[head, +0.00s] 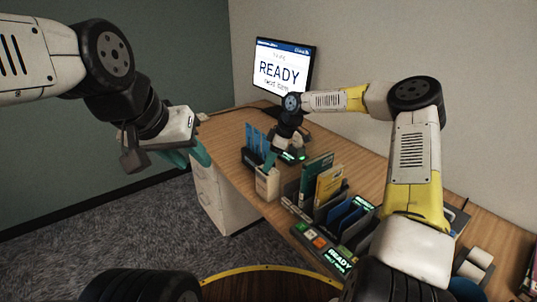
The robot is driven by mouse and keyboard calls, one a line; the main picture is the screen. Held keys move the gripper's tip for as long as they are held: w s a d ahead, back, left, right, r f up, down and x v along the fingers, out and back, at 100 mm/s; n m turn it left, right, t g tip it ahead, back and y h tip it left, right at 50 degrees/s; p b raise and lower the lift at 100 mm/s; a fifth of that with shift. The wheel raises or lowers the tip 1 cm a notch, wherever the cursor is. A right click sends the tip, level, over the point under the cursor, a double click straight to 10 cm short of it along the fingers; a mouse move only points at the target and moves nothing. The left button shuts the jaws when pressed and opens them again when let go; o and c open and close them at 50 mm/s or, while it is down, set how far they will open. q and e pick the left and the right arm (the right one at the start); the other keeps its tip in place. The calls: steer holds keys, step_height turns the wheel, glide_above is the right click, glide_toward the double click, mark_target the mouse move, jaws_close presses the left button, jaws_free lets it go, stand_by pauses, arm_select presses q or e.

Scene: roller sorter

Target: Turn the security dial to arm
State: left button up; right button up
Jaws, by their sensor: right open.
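I cannot make out the security dial for certain. A small dark device with a lit green display (292,156) sits on the desk, right below my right gripper, and the gripper and wrist hide part of it. My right gripper (272,158) points down there, behind the white holder; its fingertips are small and partly hidden, and I see nothing held. My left gripper (193,158), with teal fingers, hangs in the air off the desk's left edge, well away from the device; the gap between its fingers is unclear.
A monitor (283,70) reading READY stands at the back.

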jaws_close()
steer(key=shift+r+m, duration=0.1)
steer(key=shift+m, duration=0.3)
steer(key=m+t, duration=0.1)
steer(key=m, duration=0.1)
steer(key=m+t+h, duration=0.1)
steer(key=m, duration=0.1)
steer(key=shift+s+a+m, duration=0.15)
steer(key=shift+m, duration=0.25)
steer(key=m+t+h, duration=0.1)
steer(key=m, duration=0.4)
steer(key=shift+h, duration=0.3)
jaws_free()
steer(key=shift+s, duration=0.1)
